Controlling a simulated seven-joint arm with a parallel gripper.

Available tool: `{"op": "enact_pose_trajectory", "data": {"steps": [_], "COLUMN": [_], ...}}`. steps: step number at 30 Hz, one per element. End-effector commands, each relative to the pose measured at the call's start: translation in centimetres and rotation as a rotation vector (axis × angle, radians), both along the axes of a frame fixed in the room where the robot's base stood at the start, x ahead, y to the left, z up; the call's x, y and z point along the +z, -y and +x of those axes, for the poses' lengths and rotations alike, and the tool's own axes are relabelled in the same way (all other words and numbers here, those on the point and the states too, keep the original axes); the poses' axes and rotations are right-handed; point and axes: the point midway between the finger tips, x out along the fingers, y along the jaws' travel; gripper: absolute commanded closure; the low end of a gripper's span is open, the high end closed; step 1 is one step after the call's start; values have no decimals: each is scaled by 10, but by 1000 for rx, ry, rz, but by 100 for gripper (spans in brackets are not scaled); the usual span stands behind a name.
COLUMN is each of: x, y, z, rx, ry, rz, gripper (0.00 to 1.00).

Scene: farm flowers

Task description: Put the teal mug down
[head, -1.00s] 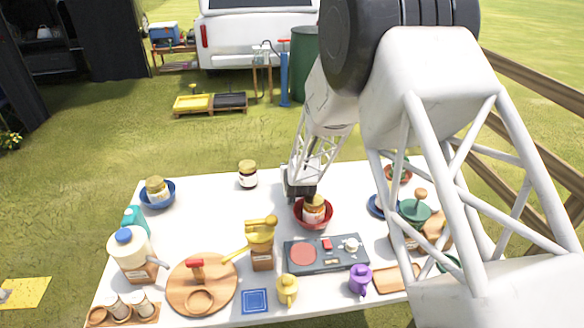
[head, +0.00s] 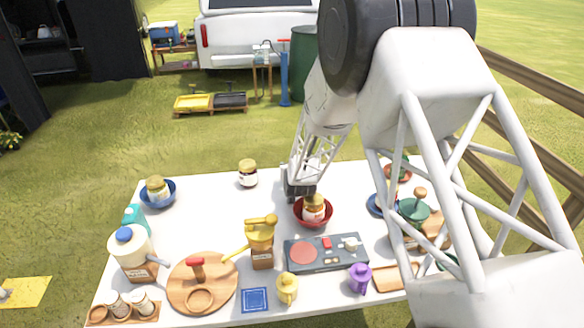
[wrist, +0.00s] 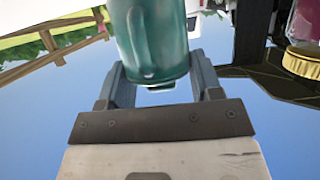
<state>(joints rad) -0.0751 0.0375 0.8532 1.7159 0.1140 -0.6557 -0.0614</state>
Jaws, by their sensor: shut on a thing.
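The teal mug (wrist: 165,40) is between the two fingers of my gripper (wrist: 160,82) in the wrist view, with its handle facing the camera. The gripper is shut on it. In the head view my gripper (head: 299,188) is low over the back middle of the white table (head: 215,205), just behind and left of a red bowl (head: 328,222). The held mug is hidden there behind the gripper. I cannot tell whether its base touches the table.
A jar (head: 314,206) stands in the red bowl, close to my gripper; a gold-lidded jar (wrist: 302,60) shows at the wrist view's right. Another jar (head: 248,174) stands back left. A stove (head: 325,252) is in front. White table is bare left of the gripper.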

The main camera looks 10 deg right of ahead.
Motion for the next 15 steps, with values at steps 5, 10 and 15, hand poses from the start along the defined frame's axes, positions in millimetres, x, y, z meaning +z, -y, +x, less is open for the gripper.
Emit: {"op": "enact_pose_trajectory", "data": {"steps": [5, 10, 15], "x": [-18, -19, -19], "y": [0, 0, 0], "z": [-5, -6, -6], "rx": [0, 0, 0], "ry": [-20, -20, -21], "rz": [-2, -2, -2], "gripper": [38, 12, 11]}}
